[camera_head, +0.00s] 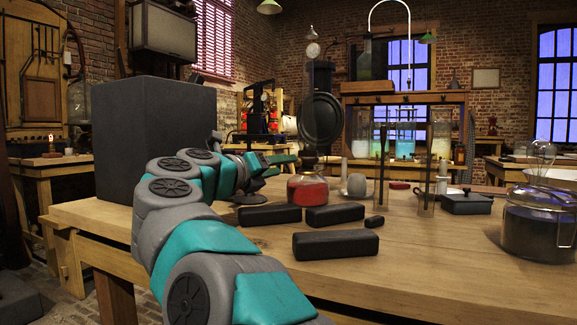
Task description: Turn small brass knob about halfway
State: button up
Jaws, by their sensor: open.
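My arm reaches from the bottom of the picture over the left part of the wooden table. My gripper (281,164), with teal fingers, is at its far end, pointing right and away. It looks open, and I see nothing between its fingers. It appears just left of a round glass flask with red liquid (308,190), above the table. I cannot make out a small brass knob; it may be hidden or too small to tell.
Several black blocks (336,244) lie on the wooden table (440,262). A large dark box (140,140) stands left of my arm. A dark-liquid glass jar (540,225) is at the right. Glass jars (405,135) stand in a wooden frame behind. The table's front right is clear.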

jog(key=shift+v, duration=1.55)
